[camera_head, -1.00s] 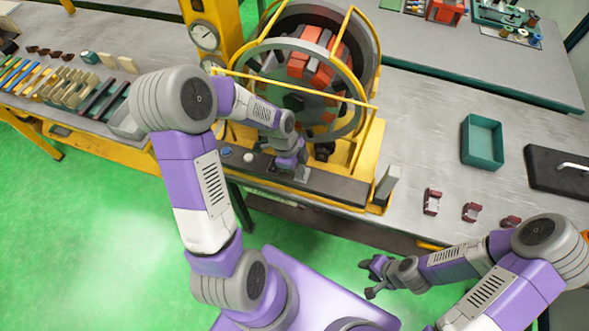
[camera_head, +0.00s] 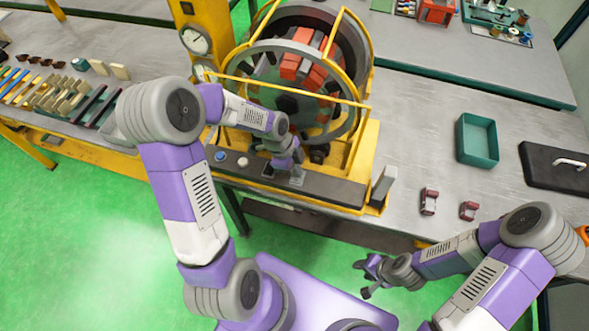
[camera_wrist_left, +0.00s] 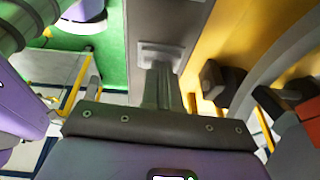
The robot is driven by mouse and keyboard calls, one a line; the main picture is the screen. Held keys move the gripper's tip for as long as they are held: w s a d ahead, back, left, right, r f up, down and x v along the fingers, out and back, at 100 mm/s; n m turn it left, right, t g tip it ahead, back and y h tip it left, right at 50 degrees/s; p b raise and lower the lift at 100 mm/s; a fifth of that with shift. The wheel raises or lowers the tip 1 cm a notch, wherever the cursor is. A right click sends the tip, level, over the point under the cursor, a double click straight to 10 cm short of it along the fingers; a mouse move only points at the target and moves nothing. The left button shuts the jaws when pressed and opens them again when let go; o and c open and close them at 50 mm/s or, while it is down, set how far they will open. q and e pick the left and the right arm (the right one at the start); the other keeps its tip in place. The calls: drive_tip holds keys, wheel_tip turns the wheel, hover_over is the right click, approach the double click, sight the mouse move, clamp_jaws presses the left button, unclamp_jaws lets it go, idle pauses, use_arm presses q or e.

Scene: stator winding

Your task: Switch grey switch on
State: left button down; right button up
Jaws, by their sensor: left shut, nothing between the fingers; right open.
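A grey switch (camera_head: 297,180) sits on the dark control panel (camera_head: 335,191) along the front of the yellow winding machine. My left gripper (camera_head: 291,166) is just above it and partly covers it. In the left wrist view, my left gripper's fingers (camera_wrist_left: 161,88) are together and empty, pointing at a light grey switch plate (camera_wrist_left: 160,51). The fingers hide part of the switch, so I cannot tell its position or whether they touch it. My right gripper (camera_head: 369,275) is open and empty, in front of the table and away from the panel.
A blue button (camera_head: 220,155) and a white button (camera_head: 243,162) are left of the switch. The yellow frame and stator (camera_head: 305,75) stand behind the panel. A grey upright block (camera_head: 383,183) is at its right end. A green tray (camera_head: 478,140) lies further right.

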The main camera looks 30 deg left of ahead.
use_arm(q)
wheel_tip(320, 180, up, 4)
drive_tip(key=p, duration=0.3)
drive_tip(key=shift+s, duration=0.15)
drive_tip(key=s+v, duration=0.2)
drive_tip(key=v, duration=0.7)
drive_tip(key=shift+r+p, duration=0.35)
